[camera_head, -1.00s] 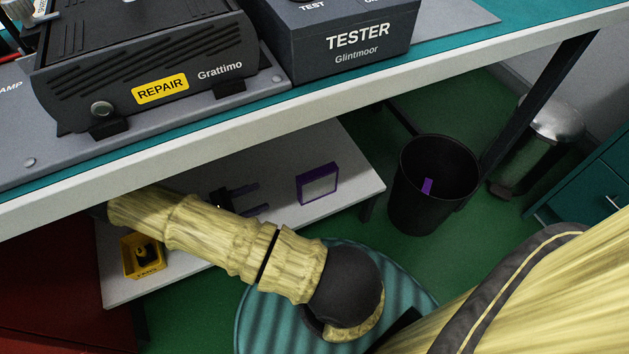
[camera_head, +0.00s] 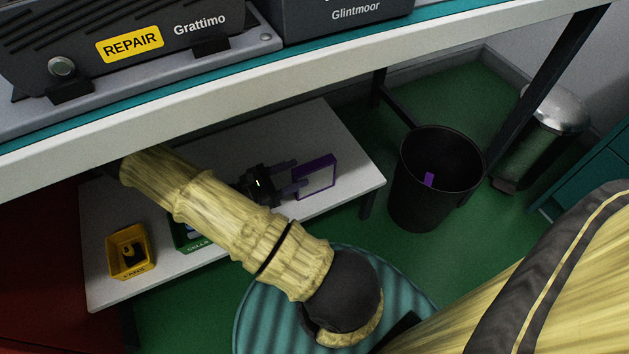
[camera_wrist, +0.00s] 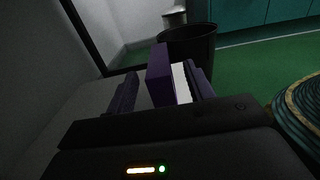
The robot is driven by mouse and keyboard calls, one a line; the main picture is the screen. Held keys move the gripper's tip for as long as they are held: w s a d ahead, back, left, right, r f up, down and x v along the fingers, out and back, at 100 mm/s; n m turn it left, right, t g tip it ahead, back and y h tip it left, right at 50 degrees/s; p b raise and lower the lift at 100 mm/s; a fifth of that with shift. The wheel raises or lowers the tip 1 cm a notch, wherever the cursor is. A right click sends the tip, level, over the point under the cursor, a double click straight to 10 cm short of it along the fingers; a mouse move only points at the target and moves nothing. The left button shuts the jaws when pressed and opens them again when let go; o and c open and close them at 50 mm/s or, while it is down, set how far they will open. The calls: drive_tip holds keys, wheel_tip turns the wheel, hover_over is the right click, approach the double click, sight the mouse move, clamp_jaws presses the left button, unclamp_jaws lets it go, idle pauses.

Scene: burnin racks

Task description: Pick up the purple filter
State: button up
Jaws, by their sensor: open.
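The purple filter (camera_head: 315,177), a thin upright panel with a purple frame and pale face, stands on the low white shelf under the bench. My gripper (camera_head: 292,178) is at its left side, with the fingers pointing at it. In the wrist view, the filter (camera_wrist: 160,76) stands between the two fingers of my open gripper (camera_wrist: 161,92), with its purple edge and white pleated side showing. I cannot tell whether either finger touches it.
The white shelf (camera_head: 345,150) lies below the bench edge (camera_head: 330,65). A yellow bin (camera_head: 116,262) and a green bin (camera_head: 183,240) stand on its left. A black waste bin (camera_head: 420,205) with a purple piece inside stands right of the shelf.

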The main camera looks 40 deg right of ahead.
sight(310, 166)
drive_tip(key=shift+d, duration=0.15)
drive_tip(key=b+x, duration=0.4)
drive_tip(key=shift+d+f, duration=0.1)
drive_tip(key=shift+f, duration=0.05)
drive_tip(key=shift+s+d, duration=0.1)
drive_tip(key=shift+d, duration=0.3)
idle(0.3)
clamp_jaws()
drive_tip(key=shift+r, duration=0.25)
